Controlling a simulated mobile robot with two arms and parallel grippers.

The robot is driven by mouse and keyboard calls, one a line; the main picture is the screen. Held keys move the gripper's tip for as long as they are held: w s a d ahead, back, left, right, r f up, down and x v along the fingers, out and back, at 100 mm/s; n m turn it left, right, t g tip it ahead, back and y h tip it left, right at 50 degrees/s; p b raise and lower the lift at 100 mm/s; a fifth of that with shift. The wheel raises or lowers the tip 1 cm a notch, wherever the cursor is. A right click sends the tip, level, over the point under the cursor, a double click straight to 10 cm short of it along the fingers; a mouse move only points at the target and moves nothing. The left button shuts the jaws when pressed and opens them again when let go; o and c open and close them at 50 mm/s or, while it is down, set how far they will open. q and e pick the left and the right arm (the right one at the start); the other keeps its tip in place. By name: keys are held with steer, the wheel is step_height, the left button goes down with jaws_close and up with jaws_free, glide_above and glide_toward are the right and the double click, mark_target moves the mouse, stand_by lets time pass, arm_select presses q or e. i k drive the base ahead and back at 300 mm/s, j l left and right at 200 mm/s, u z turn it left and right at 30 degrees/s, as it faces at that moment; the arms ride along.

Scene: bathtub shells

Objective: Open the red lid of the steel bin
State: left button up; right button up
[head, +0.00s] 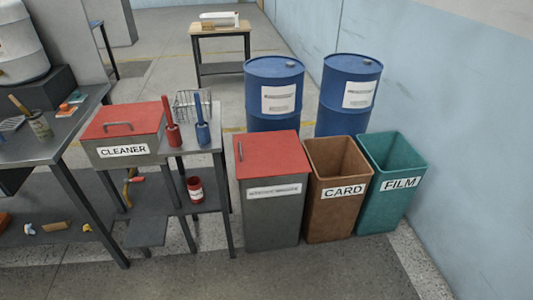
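A tall grey steel bin (272,218) stands on the floor in the middle of the head view. Its red lid (268,153) lies flat and shut on top, with a dark bar handle (241,151) along the lid's left side. A white label (273,191) on its front is too small to read. A second red lid (135,117) with a handle is shut on the grey box marked CLEANER (125,151), on the metal table to the left. Neither of my grippers is in view.
An open brown CARD bin (335,215) and an open teal FILM bin (390,200) stand right of the steel bin. Two blue drums (273,85) (348,90) stand behind. A metal table (190,147) is close on its left. The floor in front (290,275) is clear.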

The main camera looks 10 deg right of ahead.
mark_target(264, 154)
steer(key=i+j, duration=0.15)
steer(key=i, duration=0.3)
steer(key=i+j, duration=0.2)
steer(key=i, duration=0.25)
